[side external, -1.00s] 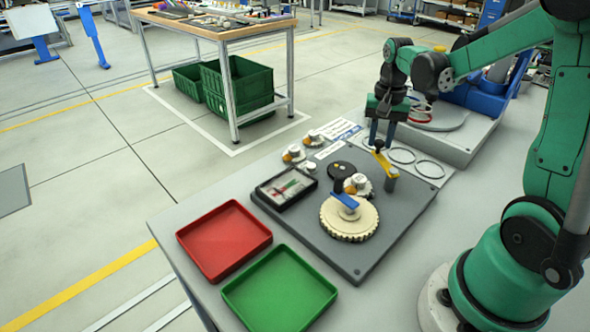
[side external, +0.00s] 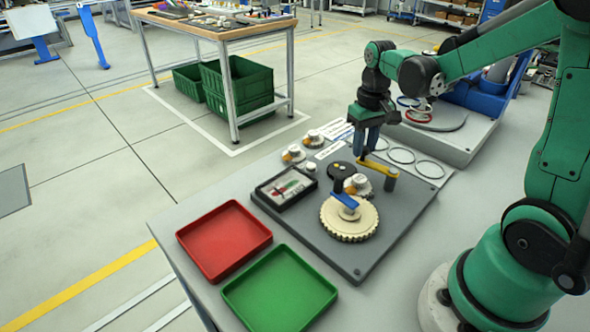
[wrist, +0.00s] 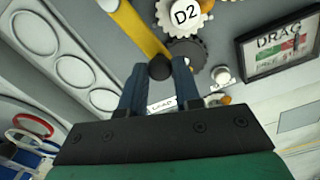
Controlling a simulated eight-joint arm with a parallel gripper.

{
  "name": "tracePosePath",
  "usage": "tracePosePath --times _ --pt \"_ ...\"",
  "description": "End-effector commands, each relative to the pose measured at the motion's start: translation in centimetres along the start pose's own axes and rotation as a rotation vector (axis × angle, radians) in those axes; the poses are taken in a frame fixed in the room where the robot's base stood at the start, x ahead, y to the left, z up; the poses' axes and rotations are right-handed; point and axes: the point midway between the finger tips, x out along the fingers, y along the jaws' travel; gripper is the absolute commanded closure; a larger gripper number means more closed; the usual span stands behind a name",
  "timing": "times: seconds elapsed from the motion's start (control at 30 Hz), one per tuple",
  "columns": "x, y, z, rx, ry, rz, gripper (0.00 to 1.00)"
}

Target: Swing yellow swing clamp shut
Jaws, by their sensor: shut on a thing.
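The yellow swing clamp (side external: 377,167) is a flat bar on a dark post (side external: 391,180) at the right of the grey plate (side external: 375,233). In the side view my gripper (side external: 363,156) is over the bar's free end. In the wrist view the yellow bar (wrist: 141,32) reaches down to a black knob (wrist: 160,68), and the fingers of my gripper (wrist: 160,65) are shut on that knob from both sides. A white-capped gear marked D2 (wrist: 185,12) lies beside the bar.
A large cream gear (side external: 350,222) with a blue bar (side external: 344,201) and a framed display (side external: 286,188) share the plate. A red tray (side external: 224,240) and a green tray (side external: 279,287) stand left. Empty rings (side external: 402,155) lie behind the clamp.

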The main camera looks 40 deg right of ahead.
Motion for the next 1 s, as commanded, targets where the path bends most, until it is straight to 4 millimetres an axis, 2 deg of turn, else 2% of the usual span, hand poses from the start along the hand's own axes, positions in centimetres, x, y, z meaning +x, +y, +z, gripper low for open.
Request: tracePosePath --times 0.6,1.0 --pt "0.1 -2.5 2.5 -0.537 -0.001 0.001 1.00" --pt "0.1 -3.0 3.4 -0.699 -0.002 0.002 1.00"
